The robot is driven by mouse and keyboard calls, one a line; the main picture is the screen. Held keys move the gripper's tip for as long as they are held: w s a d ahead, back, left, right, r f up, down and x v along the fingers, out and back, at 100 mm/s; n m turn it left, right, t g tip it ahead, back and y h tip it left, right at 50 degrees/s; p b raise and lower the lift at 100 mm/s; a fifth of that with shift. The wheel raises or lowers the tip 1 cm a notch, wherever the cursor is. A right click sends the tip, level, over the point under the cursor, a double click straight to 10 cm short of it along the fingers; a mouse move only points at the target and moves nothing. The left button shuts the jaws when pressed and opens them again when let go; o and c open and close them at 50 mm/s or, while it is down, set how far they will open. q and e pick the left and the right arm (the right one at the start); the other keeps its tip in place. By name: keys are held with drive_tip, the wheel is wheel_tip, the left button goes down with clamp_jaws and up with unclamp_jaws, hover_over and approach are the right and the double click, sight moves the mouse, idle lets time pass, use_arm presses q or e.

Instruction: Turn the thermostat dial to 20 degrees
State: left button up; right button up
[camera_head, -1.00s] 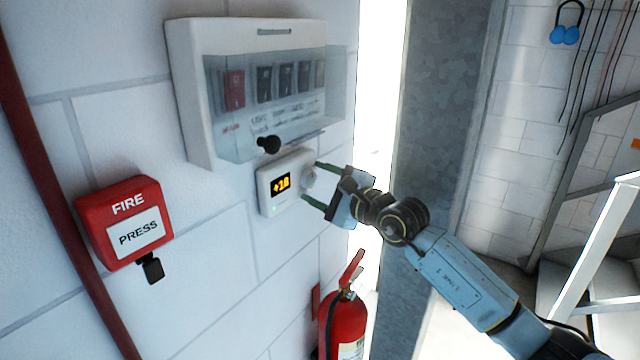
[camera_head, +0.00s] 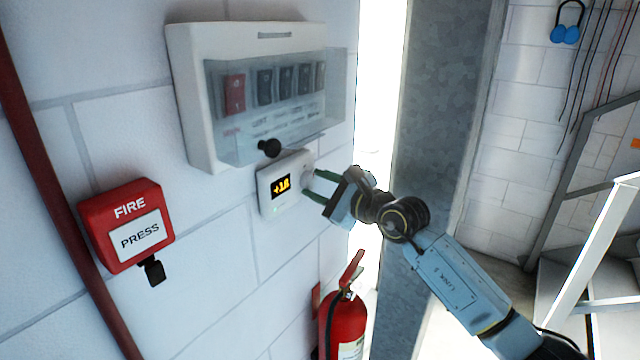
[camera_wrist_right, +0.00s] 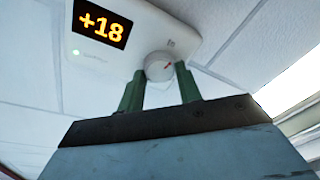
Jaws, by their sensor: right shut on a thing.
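The white thermostat (camera_head: 268,202) is on the brick wall below the breaker box. Its display (camera_wrist_right: 103,23) reads +18 in yellow in the right wrist view. In the head view the dial (camera_head: 307,177) is partly hidden by the gripper. My right gripper (camera_head: 311,184) is at the dial, its green fingers on either side of it. The right wrist view shows these fingers (camera_wrist_right: 160,82) shut on the dial. My left gripper is not in view.
The breaker box (camera_head: 190,100) with its clear cover (camera_head: 335,95) and black knob (camera_head: 269,148) is just above the thermostat. A red fire call point (camera_head: 100,215) is at left. A fire extinguisher (camera_head: 343,322) stands below.

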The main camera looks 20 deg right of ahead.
drive_tip(key=m, duration=0.4)
drive_tip(key=shift+g, duration=0.3)
drive_tip(key=m+g, duration=0.1)
drive_tip(key=m, duration=0.4)
drive_tip(key=shift+r, duration=0.1)
drive_tip(key=m+y, duration=0.1)
drive_tip(key=m, duration=0.3)
drive_tip(key=shift+g, duration=0.3)
drive_tip(key=m+y, duration=0.1)
drive_tip(key=m, duration=0.3)
drive_tip(key=shift+d+r+g, duration=0.1)
drive_tip(key=shift+g, duration=0.2)
drive_tip(key=shift+m, duration=0.3)
drive_tip(key=o, duration=1)
